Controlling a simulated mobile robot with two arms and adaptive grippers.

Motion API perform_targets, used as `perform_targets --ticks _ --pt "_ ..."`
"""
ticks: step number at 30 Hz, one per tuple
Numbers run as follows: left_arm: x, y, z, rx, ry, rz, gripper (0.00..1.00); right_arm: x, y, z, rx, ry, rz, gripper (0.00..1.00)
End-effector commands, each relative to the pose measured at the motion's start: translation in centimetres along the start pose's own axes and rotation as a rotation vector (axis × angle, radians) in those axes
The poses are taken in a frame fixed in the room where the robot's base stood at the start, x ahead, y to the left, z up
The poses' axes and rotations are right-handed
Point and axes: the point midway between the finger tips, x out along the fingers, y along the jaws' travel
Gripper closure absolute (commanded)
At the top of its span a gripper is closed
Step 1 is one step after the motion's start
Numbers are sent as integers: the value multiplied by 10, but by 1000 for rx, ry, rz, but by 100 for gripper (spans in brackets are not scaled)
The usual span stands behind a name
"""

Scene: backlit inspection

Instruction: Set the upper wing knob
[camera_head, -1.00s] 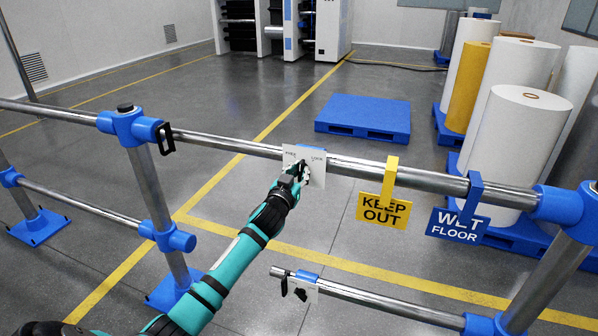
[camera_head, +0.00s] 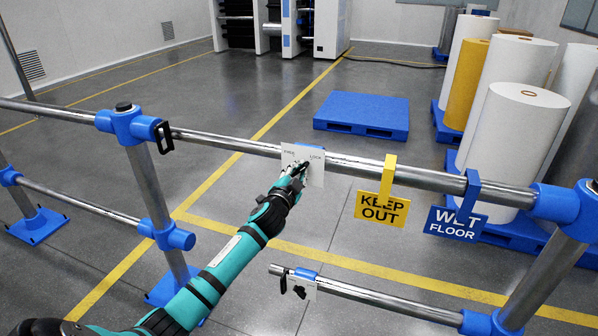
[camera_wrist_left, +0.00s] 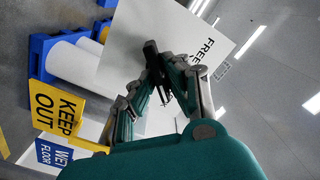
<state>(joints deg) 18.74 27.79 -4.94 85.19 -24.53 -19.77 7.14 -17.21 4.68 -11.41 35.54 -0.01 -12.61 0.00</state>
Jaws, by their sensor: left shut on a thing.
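The upper wing knob is black and sits on a white plate (camera_head: 316,172) marked FREE and LOCK, fixed to the top rail. My left gripper (camera_head: 298,170) is at the plate and shut on the knob. In the left wrist view the dark knob (camera_wrist_left: 151,50) shows between the fingers (camera_wrist_left: 157,78), against the white plate (camera_wrist_left: 190,30) with the word FREE. The fingers hide part of the knob, so its exact angle is hard to tell. My right gripper is not in view.
A lower black knob (camera_head: 299,291) sits on a short lower rail. A yellow KEEP OUT sign (camera_head: 382,208) and a blue WET FLOOR sign (camera_head: 456,222) hang right of the plate. A blue post clamp (camera_head: 126,122) stands left. A pallet (camera_head: 362,115) lies beyond.

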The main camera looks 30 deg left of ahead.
Motion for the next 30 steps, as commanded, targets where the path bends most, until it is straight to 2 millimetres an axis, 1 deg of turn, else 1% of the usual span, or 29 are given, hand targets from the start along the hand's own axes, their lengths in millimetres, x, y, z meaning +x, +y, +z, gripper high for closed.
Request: perform_targets --ticks 17,18,22,30 --pt "0 0 -1 31 2 -1 100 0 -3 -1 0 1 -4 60" --pt "0 0 -1 31 2 -1 83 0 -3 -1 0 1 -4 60" --pt "0 0 0 30 1 0 66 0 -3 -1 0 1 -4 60" --pt "-1 0 0 28 1 0 66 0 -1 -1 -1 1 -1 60"
